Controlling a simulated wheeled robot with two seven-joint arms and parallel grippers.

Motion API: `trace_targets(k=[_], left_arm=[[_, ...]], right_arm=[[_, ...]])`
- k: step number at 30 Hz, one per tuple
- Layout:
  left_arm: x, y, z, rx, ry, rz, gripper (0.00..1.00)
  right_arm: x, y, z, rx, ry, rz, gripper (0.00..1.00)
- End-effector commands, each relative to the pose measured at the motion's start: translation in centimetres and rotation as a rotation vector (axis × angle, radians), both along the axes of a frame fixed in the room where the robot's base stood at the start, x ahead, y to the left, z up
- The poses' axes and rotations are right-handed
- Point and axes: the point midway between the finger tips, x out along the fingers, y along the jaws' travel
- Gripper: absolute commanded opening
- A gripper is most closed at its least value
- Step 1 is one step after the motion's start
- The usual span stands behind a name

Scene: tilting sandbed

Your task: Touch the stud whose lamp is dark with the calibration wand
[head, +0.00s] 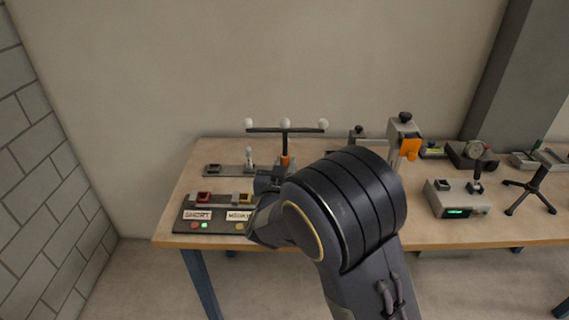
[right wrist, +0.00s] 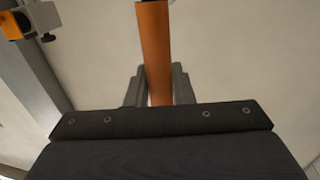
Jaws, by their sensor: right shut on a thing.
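The calibration wand (head: 286,130) is upright, with a dark crossbar, several white balls and an orange handle. My right gripper (head: 270,182) is shut on the handle, above the table's left part. In the right wrist view, the orange handle (right wrist: 155,50) stands between the two dark fingers of the gripper (right wrist: 157,92). A dark panel (head: 182,214) labelled SHORT and MEDIUM lies at the left front. It has a reddish lamp, a bright green lamp and a dull orange spot. My arm hides its right part. I cannot make out which stud has a dark lamp. My left gripper is not in view.
Behind the panel is a grey plate (head: 225,171) with a small upright silver part. A grey stand with an orange block (head: 410,149), a box with a green display (head: 457,199) and a small black tripod (head: 528,190) stand on the right.

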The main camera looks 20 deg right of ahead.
Motion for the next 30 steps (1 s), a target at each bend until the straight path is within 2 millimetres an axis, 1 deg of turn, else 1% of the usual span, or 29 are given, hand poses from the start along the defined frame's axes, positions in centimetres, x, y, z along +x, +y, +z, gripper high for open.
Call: trace_targets(k=[8,21,25,30], left_arm=[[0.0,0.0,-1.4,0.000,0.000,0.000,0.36],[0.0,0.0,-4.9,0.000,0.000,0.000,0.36],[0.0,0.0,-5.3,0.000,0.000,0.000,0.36],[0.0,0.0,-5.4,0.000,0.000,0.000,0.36]], right_arm=[[0.0,0.0,-1.6,0.000,0.000,0.000,0.03],[0.0,0.0,-5.8,0.000,0.000,0.000,0.03],[0.0,0.0,-6.3,0.001,0.000,0.000,0.03],[0.0,0.0,-6.4,0.001,0.000,0.000,0.03]])
